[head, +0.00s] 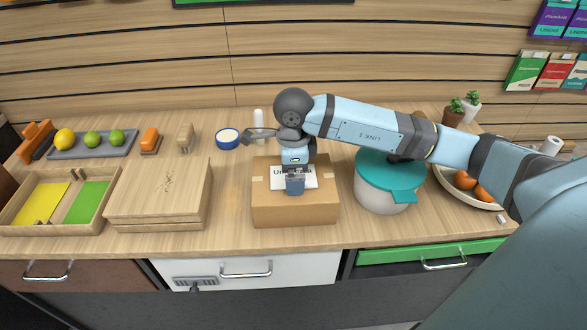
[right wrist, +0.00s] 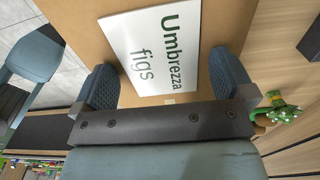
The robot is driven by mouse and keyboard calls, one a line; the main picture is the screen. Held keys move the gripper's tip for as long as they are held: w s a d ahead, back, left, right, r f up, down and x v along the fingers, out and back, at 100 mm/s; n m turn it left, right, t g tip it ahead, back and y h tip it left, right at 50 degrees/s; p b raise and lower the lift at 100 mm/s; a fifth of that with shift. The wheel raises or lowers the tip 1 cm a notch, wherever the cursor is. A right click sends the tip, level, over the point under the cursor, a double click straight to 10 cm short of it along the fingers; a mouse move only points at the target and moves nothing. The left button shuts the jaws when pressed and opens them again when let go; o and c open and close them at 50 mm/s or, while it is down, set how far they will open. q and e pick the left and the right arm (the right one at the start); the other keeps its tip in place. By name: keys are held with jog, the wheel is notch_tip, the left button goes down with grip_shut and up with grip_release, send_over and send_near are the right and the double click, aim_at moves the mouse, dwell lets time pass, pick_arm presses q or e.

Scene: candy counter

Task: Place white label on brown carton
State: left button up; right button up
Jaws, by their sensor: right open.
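The brown carton (head: 268,208) stands on the counter in the middle of the head view, closed and taped. The white label (head: 322,178), printed "Umbrezza figs", lies flat on the carton's top. My right gripper (head: 295,187) points down over the label and hides part of it. In the right wrist view the label (right wrist: 150,50) lies between the two open fingers, which do not grip it. The carton top (right wrist: 88,20) shows around it. Whether the fingertips touch the carton I cannot tell. My left gripper is not in view.
A wooden box (head: 160,195) and a divided tray (head: 52,225) stand to the left. A blue-rimmed bowl (head: 227,139) and a white bottle (head: 258,120) are behind. Bare counter lies between the wooden box and carton.

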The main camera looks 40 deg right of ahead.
notch_tip(320, 180, up, 12)
jog(key=shift+r, duration=0.15)
dwell(0.5)
